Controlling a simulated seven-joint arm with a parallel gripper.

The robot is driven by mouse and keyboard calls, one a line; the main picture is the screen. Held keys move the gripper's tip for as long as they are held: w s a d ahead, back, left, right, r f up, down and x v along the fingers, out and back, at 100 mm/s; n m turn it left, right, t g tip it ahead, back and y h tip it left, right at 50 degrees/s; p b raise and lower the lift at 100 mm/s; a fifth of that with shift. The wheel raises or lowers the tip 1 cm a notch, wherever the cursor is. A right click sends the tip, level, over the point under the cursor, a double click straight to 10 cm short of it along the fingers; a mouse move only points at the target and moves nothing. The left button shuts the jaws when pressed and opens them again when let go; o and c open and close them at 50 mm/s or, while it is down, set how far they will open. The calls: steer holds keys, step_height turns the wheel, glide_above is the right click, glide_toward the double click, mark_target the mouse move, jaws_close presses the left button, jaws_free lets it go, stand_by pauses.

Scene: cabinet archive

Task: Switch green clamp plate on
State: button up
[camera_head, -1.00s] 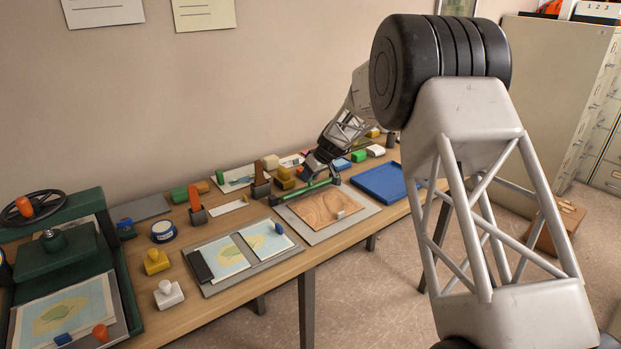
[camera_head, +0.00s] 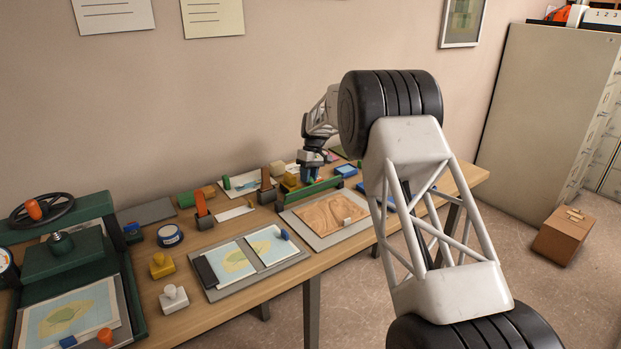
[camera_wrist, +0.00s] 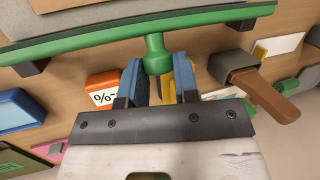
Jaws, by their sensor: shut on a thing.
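The green clamp plate (camera_head: 311,194) is a long green bar along the back edge of a grey board (camera_head: 342,236) that carries a wooden sheet. In the wrist view the bar (camera_wrist: 90,37) runs across the top, with a green knob (camera_wrist: 157,58) sticking out from its middle. My gripper (camera_wrist: 157,72) has its two blue fingers on either side of the knob and is shut on it. In the head view my gripper (camera_head: 312,175) points down at the bar's back side. The exact finger contact is small and partly hidden there.
A brown-handled block (camera_head: 266,187) and an orange-handled one (camera_head: 202,213) stand left of the bar. Yellow blocks (camera_head: 291,177) are close behind it. A blue tray (camera_head: 389,200) lies to the right, partly behind my arm. A map board (camera_head: 248,257) lies to the left.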

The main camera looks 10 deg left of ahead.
steer(key=shift+w+a+f+g+h, duration=0.1)
steer(key=shift+w+g+h, duration=0.1)
steer(key=shift+g+h, duration=0.15)
stand_by(0.4)
steer(key=o, duration=0.9)
steer(key=v, duration=0.7)
steer(key=shift+w+a+r, duration=0.1)
steer(key=shift+w+r, duration=0.1)
steer(key=shift+r, duration=0.1)
steer(key=shift+r, duration=0.1)
